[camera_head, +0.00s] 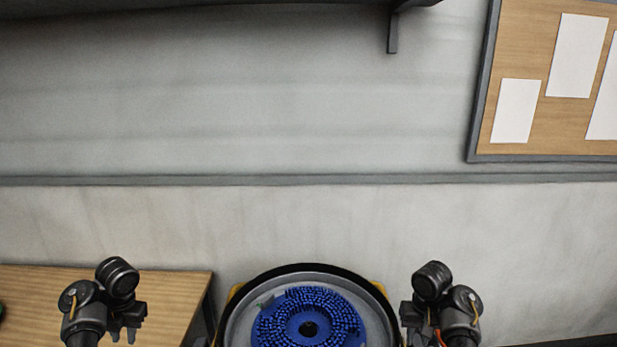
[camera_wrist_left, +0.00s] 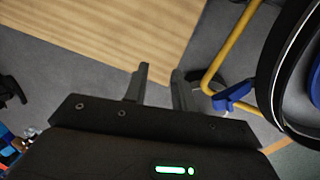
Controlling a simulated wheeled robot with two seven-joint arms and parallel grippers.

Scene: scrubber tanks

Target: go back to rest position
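My left gripper (camera_head: 123,335) hangs at the lower left of the head view, in front of the wooden table. In the left wrist view its two fingers (camera_wrist_left: 160,78) stand apart with nothing between them, so it is open and empty. My right gripper (camera_head: 421,337) is at the bottom of the head view, right of the scrubber tank. Its fingers are partly cut off by the frame edge, and I cannot tell whether they are open. The round scrubber tank (camera_head: 232,318) with a blue bristled brush (camera_head: 272,327) lies between the two grippers.
A wooden table (camera_head: 180,290) stands at the lower left; its top also shows in the left wrist view (camera_wrist_left: 100,35). A yellow tube frame (camera_wrist_left: 228,48) with a blue part (camera_wrist_left: 232,95) is beside the tank. A pinboard (camera_head: 560,125) hangs on the wall behind.

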